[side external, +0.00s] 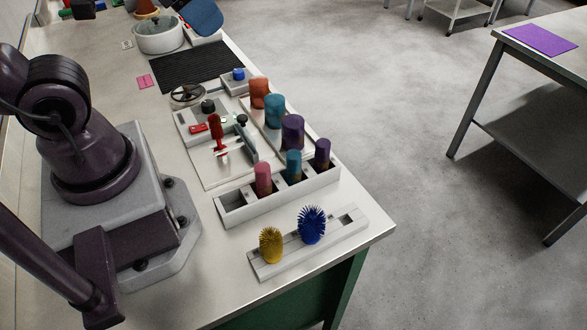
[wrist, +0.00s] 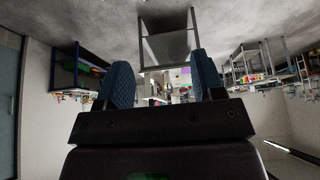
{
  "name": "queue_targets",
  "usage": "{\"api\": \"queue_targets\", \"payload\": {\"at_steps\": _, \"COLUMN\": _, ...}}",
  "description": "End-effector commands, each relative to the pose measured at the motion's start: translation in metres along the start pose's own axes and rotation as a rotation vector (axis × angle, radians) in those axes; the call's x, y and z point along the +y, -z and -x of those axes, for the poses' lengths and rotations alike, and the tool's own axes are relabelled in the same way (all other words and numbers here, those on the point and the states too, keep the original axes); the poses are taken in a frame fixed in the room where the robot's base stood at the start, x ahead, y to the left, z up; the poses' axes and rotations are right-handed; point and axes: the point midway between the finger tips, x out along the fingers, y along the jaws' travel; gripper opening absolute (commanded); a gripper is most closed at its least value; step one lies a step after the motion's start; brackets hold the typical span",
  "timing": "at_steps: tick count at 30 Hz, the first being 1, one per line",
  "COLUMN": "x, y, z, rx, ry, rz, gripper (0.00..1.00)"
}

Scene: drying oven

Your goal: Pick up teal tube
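Two teal-topped objects show in the side external view. A smaller teal tube (side external: 293,163) stands upright in the front grey rack (side external: 232,212), between a pink tube (side external: 263,179) and a purple tube (side external: 322,152). A larger teal cylinder (side external: 274,108) stands in the row behind, between an orange one (side external: 259,92) and a purple one (side external: 292,130). My gripper (wrist: 163,80) shows in the wrist view with its two blue fingers wide apart and nothing between them. It is out of the side external view, and no teal tube can be made out in the wrist view.
A brush holder (side external: 284,255) with yellow (side external: 270,244) and blue (side external: 311,225) brushes lies near the bench's front corner. A red-handled clamp device (side external: 216,130) sits left of the tubes. A black mat (side external: 198,66) lies farther back.

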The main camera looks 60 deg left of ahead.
Motion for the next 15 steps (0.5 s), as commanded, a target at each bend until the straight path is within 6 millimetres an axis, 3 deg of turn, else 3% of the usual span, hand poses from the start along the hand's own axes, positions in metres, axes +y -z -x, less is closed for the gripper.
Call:
{"api": "queue_targets", "payload": {"at_steps": 8, "x": 0.001, "y": -0.001, "z": -0.003, "rx": -0.013, "ry": -0.001, "rz": -0.003, "gripper": 0.61}}
{"api": "queue_targets", "payload": {"at_steps": 15, "x": 0.009, "y": -0.001, "z": -0.045, "rx": -0.217, "ry": -0.007, "rz": -0.064, "gripper": 0.61}}
